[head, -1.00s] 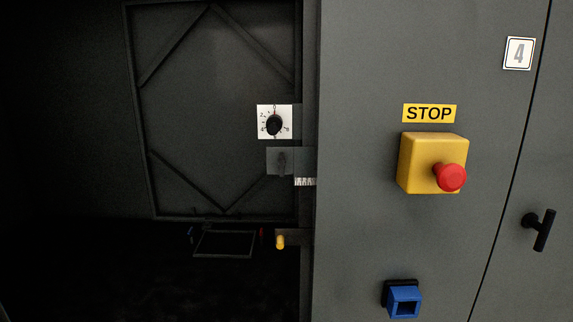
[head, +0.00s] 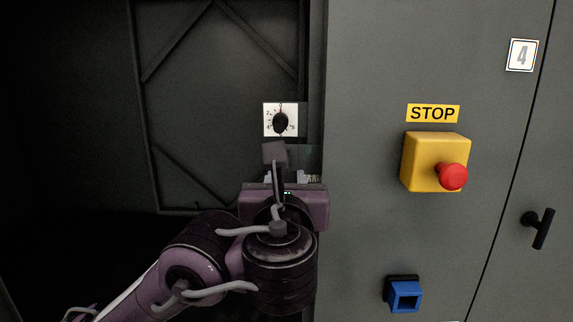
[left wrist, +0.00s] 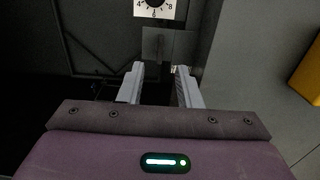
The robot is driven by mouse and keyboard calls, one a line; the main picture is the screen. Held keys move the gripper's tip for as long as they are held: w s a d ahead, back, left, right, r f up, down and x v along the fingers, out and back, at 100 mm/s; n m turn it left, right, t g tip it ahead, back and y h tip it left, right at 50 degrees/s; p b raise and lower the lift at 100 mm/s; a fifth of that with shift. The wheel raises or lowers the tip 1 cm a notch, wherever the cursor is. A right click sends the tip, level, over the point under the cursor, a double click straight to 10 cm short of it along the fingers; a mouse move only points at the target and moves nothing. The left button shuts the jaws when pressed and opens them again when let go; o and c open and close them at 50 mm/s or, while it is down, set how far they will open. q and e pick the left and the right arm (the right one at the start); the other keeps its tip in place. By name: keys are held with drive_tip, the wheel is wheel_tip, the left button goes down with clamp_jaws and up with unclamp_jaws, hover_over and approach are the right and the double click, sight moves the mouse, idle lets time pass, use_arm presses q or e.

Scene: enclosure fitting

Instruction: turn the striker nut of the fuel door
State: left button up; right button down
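A black knob (head: 280,121) sits on a white numbered dial plate (head: 270,108) in the dark opening; the plate's lower part shows in the left wrist view (left wrist: 142,11). Below it is a small grey plate (head: 306,157), also seen in the left wrist view (left wrist: 165,46). I cannot tell for sure which part is the striker nut; my arm covers much of this spot. My left gripper (left wrist: 160,69) is open, its two fingers apart with nothing seen between them, just below the grey plate. In the head view the left gripper (head: 292,178) mostly hides its own fingers. My right gripper is not in view.
Right of the opening, a grey front carries a yellow box (head: 419,160) with a red button (head: 453,177), a STOP label (head: 433,113) and a blue square part (head: 404,296). A black handle (head: 539,228) is at far right. The opening's left side is dark.

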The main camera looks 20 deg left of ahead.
use_arm(q)
drive_tip(key=x, duration=0.7)
drive_tip(key=shift+w, duration=0.35)
drive_tip(key=shift+a, duration=0.1)
clamp_jaws()
